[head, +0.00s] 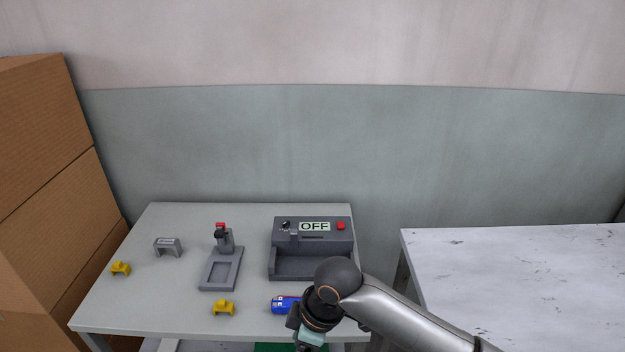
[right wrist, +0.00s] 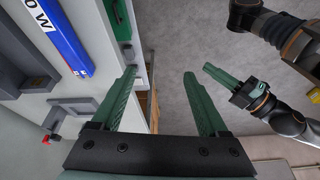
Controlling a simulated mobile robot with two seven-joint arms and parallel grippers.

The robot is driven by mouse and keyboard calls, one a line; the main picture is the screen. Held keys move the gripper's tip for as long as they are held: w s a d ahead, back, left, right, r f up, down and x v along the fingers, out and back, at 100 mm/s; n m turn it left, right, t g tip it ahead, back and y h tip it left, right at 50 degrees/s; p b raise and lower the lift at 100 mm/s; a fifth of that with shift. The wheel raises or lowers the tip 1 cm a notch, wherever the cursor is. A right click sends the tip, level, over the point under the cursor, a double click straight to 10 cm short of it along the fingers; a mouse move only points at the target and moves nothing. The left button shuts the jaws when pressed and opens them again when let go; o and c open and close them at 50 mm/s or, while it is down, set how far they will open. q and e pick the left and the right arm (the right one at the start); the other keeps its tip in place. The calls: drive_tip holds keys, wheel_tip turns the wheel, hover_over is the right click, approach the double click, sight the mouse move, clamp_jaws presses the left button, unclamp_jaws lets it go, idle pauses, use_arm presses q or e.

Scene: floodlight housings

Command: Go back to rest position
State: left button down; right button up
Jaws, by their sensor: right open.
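My right arm comes in from the right in the head view, and its gripper (head: 310,340) is at the front edge of the grey table (head: 180,222), partly cut off by the frame. In the right wrist view the right gripper (right wrist: 160,75) is open, with nothing between its green fingers. A second arm with a green-fingered gripper, my left gripper (right wrist: 232,86), shows at the right of that view. Its fingers overlap, so its opening is unclear. My left arm is not in the head view.
A blue object (head: 285,304) lies beside my right gripper on the table; it also shows in the wrist view (right wrist: 64,38). A grey device reading OFF (head: 312,247), a grey fixture (head: 220,270) and yellow parts (head: 223,308) stand there. Cardboard boxes (head: 45,200) are left, a white table (head: 520,270) right.

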wheel_tip(320, 180, down, 9)
drive_tip(key=s+d+m+t+y, duration=0.1)
drive_tip(key=s+m+t+y, duration=0.3)
drive_tip(key=m, duration=0.4)
drive_tip(key=s+d+f+m+t+h, duration=0.2)
drive_tip(key=s+d, duration=0.3)
drive_tip(key=d, duration=0.4)
drive_tip(key=s+d+f+m+t+h, duration=0.3)
drive_tip(key=s+d+f+m, duration=0.1)
drive_tip(key=d, duration=0.5)
drive_tip(key=shift+s+d+f, duration=0.4)
drive_tip(key=shift+s+f, duration=0.05)
drive_tip(key=shift+f, duration=0.25)
